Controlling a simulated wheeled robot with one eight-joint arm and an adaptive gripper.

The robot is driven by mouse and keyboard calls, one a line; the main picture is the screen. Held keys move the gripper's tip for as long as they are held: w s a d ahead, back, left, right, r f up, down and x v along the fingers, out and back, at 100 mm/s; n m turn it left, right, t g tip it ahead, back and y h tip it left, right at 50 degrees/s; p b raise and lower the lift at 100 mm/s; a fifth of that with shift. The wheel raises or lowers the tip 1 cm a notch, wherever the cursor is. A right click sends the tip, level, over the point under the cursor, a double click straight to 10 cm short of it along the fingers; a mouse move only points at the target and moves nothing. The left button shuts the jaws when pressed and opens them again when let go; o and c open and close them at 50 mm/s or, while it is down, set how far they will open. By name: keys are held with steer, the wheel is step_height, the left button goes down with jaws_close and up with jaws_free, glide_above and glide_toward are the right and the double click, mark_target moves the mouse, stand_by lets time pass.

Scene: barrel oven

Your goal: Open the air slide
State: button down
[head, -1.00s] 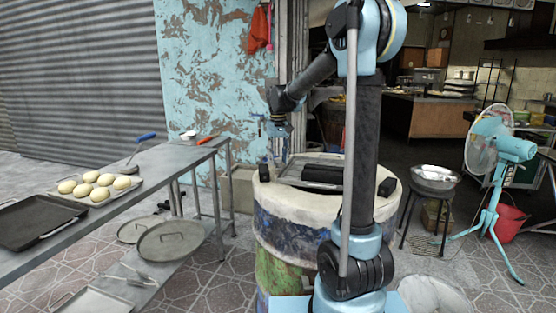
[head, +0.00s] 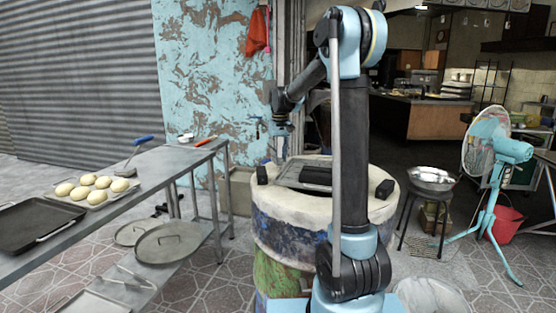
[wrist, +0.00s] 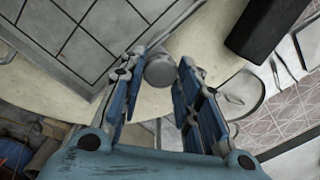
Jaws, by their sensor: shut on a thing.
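The barrel oven (head: 290,215) stands in front of me, with a pale rim and a worn, painted body. My gripper (head: 281,152) reaches down over the left part of its top. In the wrist view my blue fingers (wrist: 161,78) close around a small grey round knob (wrist: 160,71) above the pale rim (wrist: 222,62). I cannot tell from the frames whether this knob belongs to the air slide. The knob's lower part and its mounting are hard to make out between the fingers.
A gridded metal panel (wrist: 75,38) and a black block (wrist: 262,28) lie on the oven top. A steel table (head: 120,183) with buns (head: 92,187) and a dark tray (head: 38,224) stands left. A metal bowl (head: 433,180) and a fan (head: 490,160) stand right.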

steer(key=c, duration=1.5)
jaws_free()
steer(key=shift+o, duration=0.2)
step_height(320, 180, up, 12)
